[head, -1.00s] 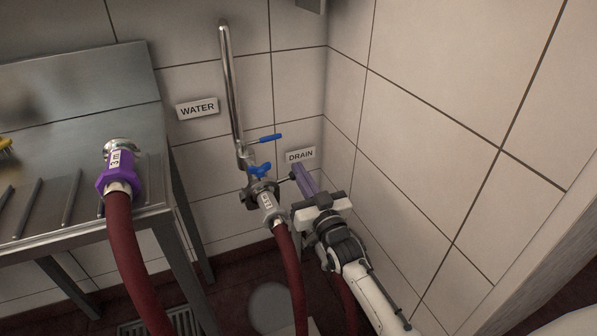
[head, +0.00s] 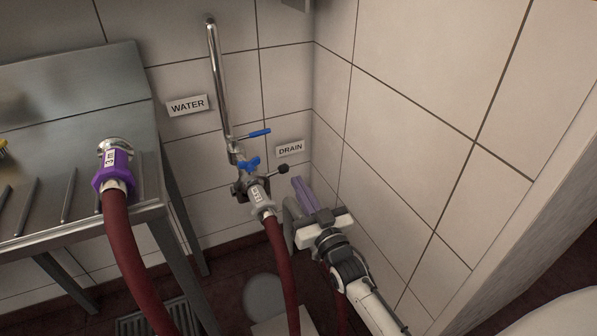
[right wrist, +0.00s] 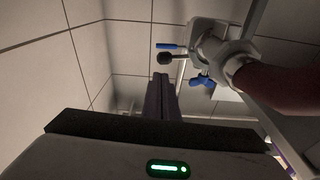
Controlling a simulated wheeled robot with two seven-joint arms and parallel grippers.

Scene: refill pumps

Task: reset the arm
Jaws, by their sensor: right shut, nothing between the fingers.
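My right gripper (head: 303,188) is shut and empty, its purple-grey fingers together below the DRAIN sign (head: 290,149). It is just right of the valve assembly (head: 246,185) and apart from it. In the right wrist view the shut fingers (right wrist: 158,82) point toward the corner, left of the valve. The black-knobbed lever (head: 283,169) sticks out to the right of the valve, above my fingers. My left gripper is not in view.
A red hose (head: 281,262) hangs from the valve. A second red hose with a purple coupling (head: 113,172) lies over the steel table (head: 150,200) at left. The tiled wall (head: 420,150) stands close to my right arm. A vertical pipe (head: 217,85) rises above the valve.

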